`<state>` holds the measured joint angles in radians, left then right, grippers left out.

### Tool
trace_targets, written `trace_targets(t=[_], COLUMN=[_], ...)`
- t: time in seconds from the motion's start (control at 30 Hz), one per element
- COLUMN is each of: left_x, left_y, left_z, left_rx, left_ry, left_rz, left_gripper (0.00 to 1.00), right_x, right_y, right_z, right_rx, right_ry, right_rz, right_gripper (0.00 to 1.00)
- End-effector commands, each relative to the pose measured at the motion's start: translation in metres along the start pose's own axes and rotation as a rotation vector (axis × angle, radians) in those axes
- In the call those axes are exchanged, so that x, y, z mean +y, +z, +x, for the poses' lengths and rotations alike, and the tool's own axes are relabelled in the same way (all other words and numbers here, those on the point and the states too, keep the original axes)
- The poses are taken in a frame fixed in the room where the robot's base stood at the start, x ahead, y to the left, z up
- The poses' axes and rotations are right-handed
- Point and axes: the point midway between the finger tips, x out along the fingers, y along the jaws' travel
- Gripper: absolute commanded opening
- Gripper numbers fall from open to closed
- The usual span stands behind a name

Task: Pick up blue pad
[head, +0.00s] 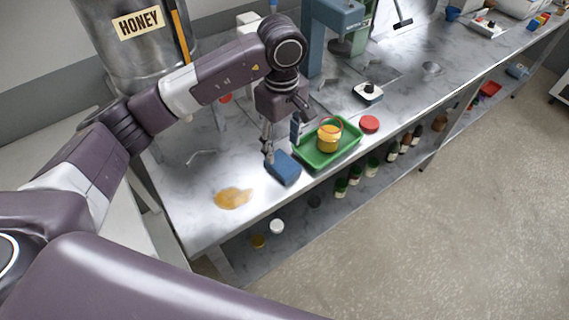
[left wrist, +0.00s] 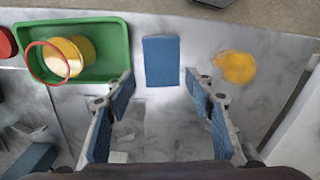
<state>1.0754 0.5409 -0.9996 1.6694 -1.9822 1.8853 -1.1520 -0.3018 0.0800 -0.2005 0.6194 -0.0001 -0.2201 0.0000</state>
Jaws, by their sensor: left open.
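The blue pad (head: 284,168) lies flat on the marble-look counter, between the green tray and a yellow-brown spill. In the left wrist view the blue pad (left wrist: 161,61) is a plain rectangle at the upper middle, fully visible. My left gripper (head: 269,157) is just behind the pad in the head view. In the left wrist view its two blue-lined fingers (left wrist: 159,88) stand wide apart on either side of the pad's near end, with nothing between them. I cannot tell the exact height of the fingertips over the counter. My right gripper is not in view.
A green tray (head: 312,165) holding an amber jar (head: 328,139) stands right beside the pad. The spill (head: 233,197) lies on its other side. A red lid (head: 369,124) and a small scale (head: 368,93) stand farther right. A steel honey tank (head: 138,60) stands at the back left.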

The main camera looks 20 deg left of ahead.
Motion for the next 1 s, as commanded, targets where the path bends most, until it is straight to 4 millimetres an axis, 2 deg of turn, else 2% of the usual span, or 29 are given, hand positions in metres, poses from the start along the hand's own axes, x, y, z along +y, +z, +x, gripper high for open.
trace_targets(t=[0.1,0.37,0.5,0.77,0.87,1.0], left_x=[-0.001,-0.002,-0.001,0.0,0.0,0.0], left_y=[0.001,0.004,0.003,0.003,0.003,0.003], left_z=[0.011,0.041,0.06,0.067,0.067,0.066], left_rx=[-0.002,-0.005,-0.003,-0.001,-0.001,-0.001], left_ry=[-0.003,-0.004,-0.003,0.001,0.0,0.0], left_rz=[0.001,0.002,0.002,0.002,0.002,0.002], left_gripper=[0.49,0.49,0.49,0.49,0.42,0.26], right_x=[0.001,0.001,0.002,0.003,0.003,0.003], right_y=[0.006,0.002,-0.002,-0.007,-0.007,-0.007], right_z=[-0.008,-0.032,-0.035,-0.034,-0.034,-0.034], right_rx=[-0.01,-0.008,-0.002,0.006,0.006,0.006], right_ry=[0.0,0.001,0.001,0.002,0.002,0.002], right_rz=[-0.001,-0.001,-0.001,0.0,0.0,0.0], right_gripper=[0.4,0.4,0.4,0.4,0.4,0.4])
